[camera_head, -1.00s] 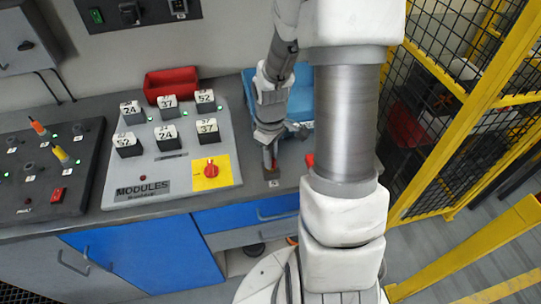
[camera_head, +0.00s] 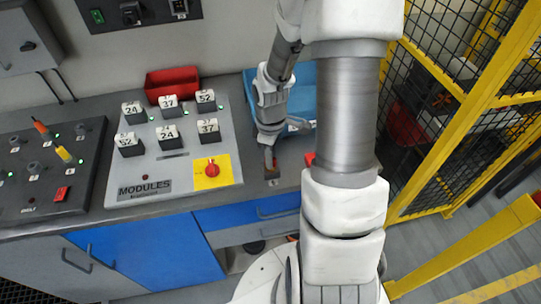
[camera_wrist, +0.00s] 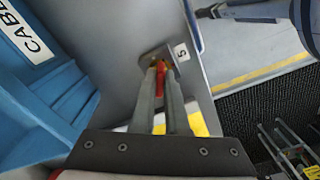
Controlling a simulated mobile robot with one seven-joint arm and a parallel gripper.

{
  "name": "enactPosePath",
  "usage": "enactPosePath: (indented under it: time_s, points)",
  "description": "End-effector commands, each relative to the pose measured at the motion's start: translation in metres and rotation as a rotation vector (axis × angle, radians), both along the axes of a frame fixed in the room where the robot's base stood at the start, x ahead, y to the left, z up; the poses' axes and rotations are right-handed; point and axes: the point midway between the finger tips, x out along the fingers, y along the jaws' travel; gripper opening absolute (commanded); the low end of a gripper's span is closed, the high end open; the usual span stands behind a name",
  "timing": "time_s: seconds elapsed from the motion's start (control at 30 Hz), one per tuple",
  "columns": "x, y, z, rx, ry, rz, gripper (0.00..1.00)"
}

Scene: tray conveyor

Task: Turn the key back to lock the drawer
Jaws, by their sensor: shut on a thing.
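In the wrist view, a red key (camera_wrist: 161,76) stands in a lock on a small grey plate (camera_wrist: 149,56) with a label reading 5. My gripper (camera_wrist: 162,72) is shut on the key, one finger on each side of it. The key's tip and the keyhole are hidden between the fingers. In the head view, my gripper (camera_head: 270,164) points down at the worktop's front edge, just above the lock plate (camera_head: 272,182). A blue drawer front (camera_head: 235,216) lies below the worktop and looks closed. I cannot tell the key's turn angle.
A grey panel of numbered blocks (camera_head: 150,190) with a red knob on yellow (camera_head: 211,170) stands left of my gripper. A blue bin (camera_head: 305,80) is behind it, also in the wrist view (camera_wrist: 60,75). Yellow fencing (camera_head: 480,100) bounds the right side.

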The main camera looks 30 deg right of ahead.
Motion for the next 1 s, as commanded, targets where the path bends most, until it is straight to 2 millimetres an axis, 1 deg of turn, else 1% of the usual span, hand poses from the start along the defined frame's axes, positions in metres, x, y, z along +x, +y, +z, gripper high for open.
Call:
enactPosePath:
  time_s: [0.27, 0.8, 1.0]
  points:
    - [0.0005, 0.0001, 0.0005, 0.0, -0.001, 0.007, 0.0]
    - [0.0, 0.0003, 0.001, 0.001, 0.0, 0.233, 0.0]
    - [0.0002, 0.0002, 0.0001, 0.0, 0.0, 0.264, 0.0]
